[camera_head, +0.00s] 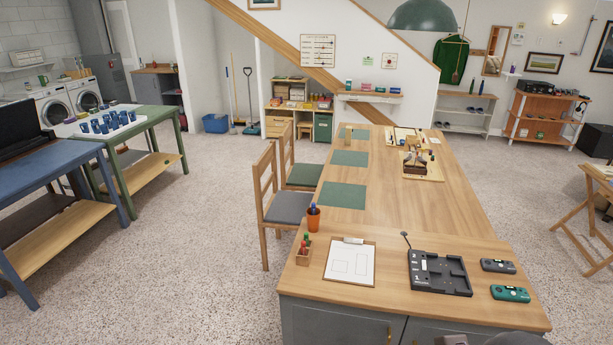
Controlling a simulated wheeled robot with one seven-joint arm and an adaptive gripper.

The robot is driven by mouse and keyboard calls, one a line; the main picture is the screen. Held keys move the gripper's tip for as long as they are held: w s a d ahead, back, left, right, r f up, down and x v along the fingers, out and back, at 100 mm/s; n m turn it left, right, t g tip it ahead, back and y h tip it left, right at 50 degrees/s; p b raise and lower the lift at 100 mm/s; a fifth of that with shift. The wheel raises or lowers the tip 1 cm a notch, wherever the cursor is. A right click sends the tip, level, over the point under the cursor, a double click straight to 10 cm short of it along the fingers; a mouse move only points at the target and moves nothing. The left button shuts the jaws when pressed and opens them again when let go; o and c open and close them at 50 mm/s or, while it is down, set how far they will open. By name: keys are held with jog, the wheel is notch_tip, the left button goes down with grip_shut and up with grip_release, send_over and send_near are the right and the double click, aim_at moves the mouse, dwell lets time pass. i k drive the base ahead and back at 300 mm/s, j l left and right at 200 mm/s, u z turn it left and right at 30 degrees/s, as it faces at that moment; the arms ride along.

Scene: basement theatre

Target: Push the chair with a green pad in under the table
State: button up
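The chair with a green pad (305,174) stands at the left long side of the wooden table (405,205). Its slatted wooden back (287,148) faces away from the table, and its seat reaches to about the table's left edge. I cannot tell how much of the seat is under the tabletop. A similar chair with a grey pad (290,208) stands nearer to me on the same side and partly hides the green-pad chair's lower parts. My gripper is not in view. Dark rounded shapes at the bottom edge are too cut off to identify.
Speckled floor (205,215) is open left of the chairs, up to a green workbench (150,118) and a blue bench (55,165). A grey cabinet with a wooden top (390,275) joins the table's near end. A folding wooden stand (590,215) is at right.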

aim_at(303, 178)
jog(key=i+j+u, duration=0.2)
jog(key=j+u, duration=0.2)
jog(key=i+j+u, duration=0.6)
jog(key=j+u, duration=0.2)
jog(key=i+j+u, duration=0.2)
jog(key=i+u, duration=0.2)
jog(key=i+j, duration=0.1)
jog(key=i, duration=0.3)
jog(key=i+j, duration=0.15)
jog(key=i, duration=0.25)
jog(key=i+l+z, duration=0.15)
jog(key=i+z, duration=0.6)
jog(key=i+j+z, duration=0.1)
jog(key=i+z, duration=0.25)
jog(key=i, duration=2.05)
jog(key=i+z, duration=0.95)
jog(key=i+j+z, duration=0.25)
jog(key=z, duration=0.2)
jog(key=i+j+z, duration=0.6)
jog(key=i+z, duration=0.15)
jog(key=z, duration=0.15)
jog(key=i+j+z, duration=0.3)
jog(key=z, duration=0.2)
jog(key=i+j+z, duration=0.25)
jog(key=z, duration=0.2)
jog(key=j, duration=0.1)
